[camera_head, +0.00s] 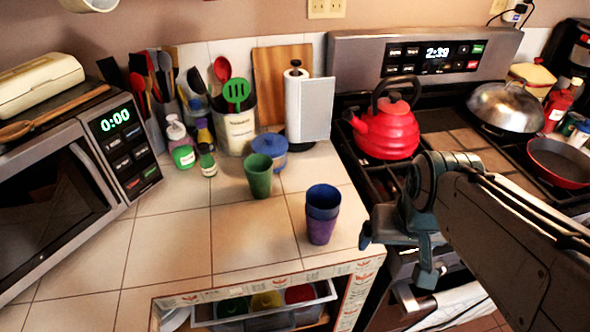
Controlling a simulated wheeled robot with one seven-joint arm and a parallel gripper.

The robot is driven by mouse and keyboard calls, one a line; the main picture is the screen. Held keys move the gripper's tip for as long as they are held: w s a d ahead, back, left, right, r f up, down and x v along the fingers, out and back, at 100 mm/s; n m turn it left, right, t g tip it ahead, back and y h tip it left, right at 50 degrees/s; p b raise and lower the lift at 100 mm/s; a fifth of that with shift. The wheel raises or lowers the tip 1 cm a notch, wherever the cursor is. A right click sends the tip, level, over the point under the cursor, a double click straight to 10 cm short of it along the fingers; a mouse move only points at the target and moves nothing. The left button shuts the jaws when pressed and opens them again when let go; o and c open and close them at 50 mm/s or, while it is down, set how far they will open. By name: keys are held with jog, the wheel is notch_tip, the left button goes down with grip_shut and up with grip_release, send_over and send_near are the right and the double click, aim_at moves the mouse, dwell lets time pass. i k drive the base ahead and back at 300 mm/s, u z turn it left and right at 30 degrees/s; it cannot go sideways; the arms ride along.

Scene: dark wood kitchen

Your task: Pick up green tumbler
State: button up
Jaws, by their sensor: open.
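My gripper (397,256) is open and empty, to the right of the counter's edge, in front of the stove. The blue and purple tumbler stands between my gripper and the green tumbler. Nothing hides the green tumbler.
A microwave (65,190) stands at the left. Behind the green tumbler are bottles (181,146), a utensil crock (236,125) and a paper towel roll (309,108). A red kettle (387,128) sits on the stove. An open drawer (262,318) shows below. The counter's front middle is clear.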

aim_at(258, 168)
jog(key=u, duration=0.35)
jog(key=k, duration=1)
jog(key=u, duration=0.7)
jog(key=i, duration=1.15)
jog(key=u, duration=0.05)
